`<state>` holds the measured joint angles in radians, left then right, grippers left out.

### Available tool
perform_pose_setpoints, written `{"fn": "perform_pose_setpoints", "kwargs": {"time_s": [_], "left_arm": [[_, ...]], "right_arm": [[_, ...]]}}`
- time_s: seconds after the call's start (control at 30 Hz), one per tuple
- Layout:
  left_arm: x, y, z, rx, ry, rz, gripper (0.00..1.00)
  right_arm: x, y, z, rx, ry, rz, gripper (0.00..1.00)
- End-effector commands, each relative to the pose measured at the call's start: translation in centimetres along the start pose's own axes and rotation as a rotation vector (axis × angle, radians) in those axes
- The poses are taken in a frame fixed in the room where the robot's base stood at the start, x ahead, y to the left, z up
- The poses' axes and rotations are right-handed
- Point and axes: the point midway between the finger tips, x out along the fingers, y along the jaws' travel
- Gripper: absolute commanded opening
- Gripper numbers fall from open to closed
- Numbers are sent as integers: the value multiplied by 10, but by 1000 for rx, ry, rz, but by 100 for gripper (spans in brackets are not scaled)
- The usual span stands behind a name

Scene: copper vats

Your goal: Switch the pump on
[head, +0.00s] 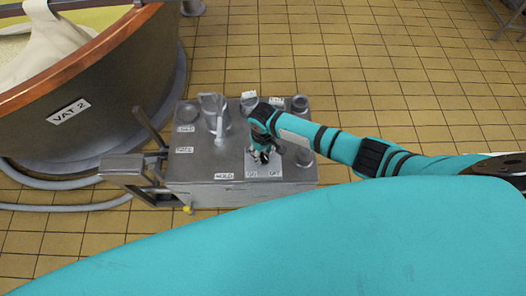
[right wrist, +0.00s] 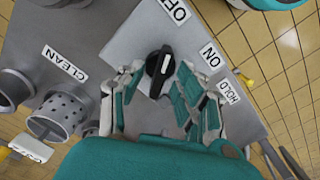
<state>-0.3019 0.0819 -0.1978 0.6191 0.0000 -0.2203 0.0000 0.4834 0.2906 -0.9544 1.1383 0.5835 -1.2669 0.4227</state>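The black rotary knob (right wrist: 160,66) sits on a light plate (right wrist: 135,40) with an OFF label (right wrist: 174,10) and an ON label (right wrist: 212,56). It carries a white mark; I cannot tell for sure which label it points to. In the head view the plate (head: 265,168) is at the front of the metal bench, and the knob is mostly hidden by my right gripper. My right gripper (right wrist: 158,92) is open, with teal and white fingers on both sides of the knob and a gap to it. My left gripper is not in view.
The metal bench (head: 205,165) carries a jug (head: 213,112), several metal cups and a perforated holder (right wrist: 58,115) near a CLEAN label (right wrist: 64,62). The copper vat (head: 125,70), labelled VAT 2, stands left. Grey hoses (head: 60,207) lie on the tiled floor (head: 330,60).

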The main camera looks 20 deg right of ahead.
Motion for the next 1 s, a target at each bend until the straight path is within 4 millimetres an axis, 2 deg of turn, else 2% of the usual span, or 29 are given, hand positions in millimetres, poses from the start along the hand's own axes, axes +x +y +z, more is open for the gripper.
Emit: {"fn": "perform_pose_setpoints", "kwargs": {"time_s": [0.07,0.3,0.73,1.0], "left_arm": [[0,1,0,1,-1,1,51],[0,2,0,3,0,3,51],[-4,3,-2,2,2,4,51],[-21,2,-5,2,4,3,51]], "right_arm": [[0,0,0,0,0,0,32],[0,0,0,0,0,0,1],[-2,0,0,30,0,0,0],[-4,-2,1,178,-2,-3,0]]}}
